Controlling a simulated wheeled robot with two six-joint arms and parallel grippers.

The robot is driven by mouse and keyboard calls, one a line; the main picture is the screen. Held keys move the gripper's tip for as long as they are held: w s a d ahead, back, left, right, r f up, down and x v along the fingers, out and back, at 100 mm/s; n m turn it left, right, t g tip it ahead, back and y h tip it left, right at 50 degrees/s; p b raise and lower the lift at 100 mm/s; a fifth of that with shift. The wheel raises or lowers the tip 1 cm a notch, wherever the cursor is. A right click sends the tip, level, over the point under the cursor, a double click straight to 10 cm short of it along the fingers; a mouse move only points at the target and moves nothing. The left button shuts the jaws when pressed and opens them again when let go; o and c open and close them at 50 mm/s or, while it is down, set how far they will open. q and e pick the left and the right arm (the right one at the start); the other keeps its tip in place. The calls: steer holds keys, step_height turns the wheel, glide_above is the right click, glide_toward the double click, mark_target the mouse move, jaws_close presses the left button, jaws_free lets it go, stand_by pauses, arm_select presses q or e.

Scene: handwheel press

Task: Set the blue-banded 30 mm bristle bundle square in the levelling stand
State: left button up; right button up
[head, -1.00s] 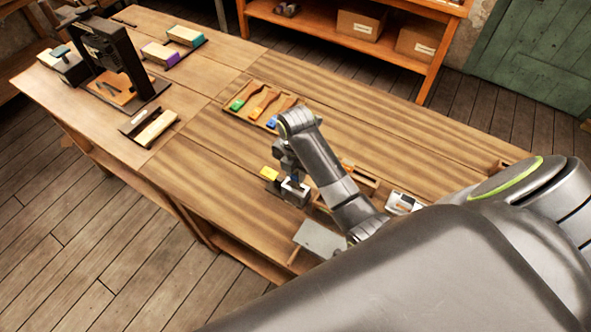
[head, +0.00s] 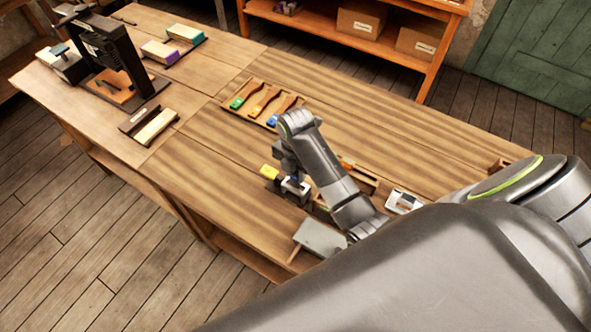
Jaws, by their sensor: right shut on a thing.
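My right gripper (head: 291,187) is low over the near part of the table, beside a dark piece with a yellow top (head: 269,172). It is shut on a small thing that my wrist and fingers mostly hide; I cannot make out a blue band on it. I cannot tell for certain which piece is the levelling stand. My left gripper is not in view.
A wooden tray (head: 252,116) with green, orange and blue-ended pieces lies beyond my arm. A grey plate (head: 320,238), a white-and-dark device (head: 403,201) and a narrow wooden tray (head: 366,178) lie near my forearm. A dark press (head: 125,62) stands far left.

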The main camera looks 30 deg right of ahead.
mark_target(295, 179)
steer(key=shift+f+b, duration=0.5)
steer(key=shift+f, duration=1.1)
steer(key=shift+p, duration=0.55)
steer(key=o, duration=1)
steer(key=shift+o, duration=0.2)
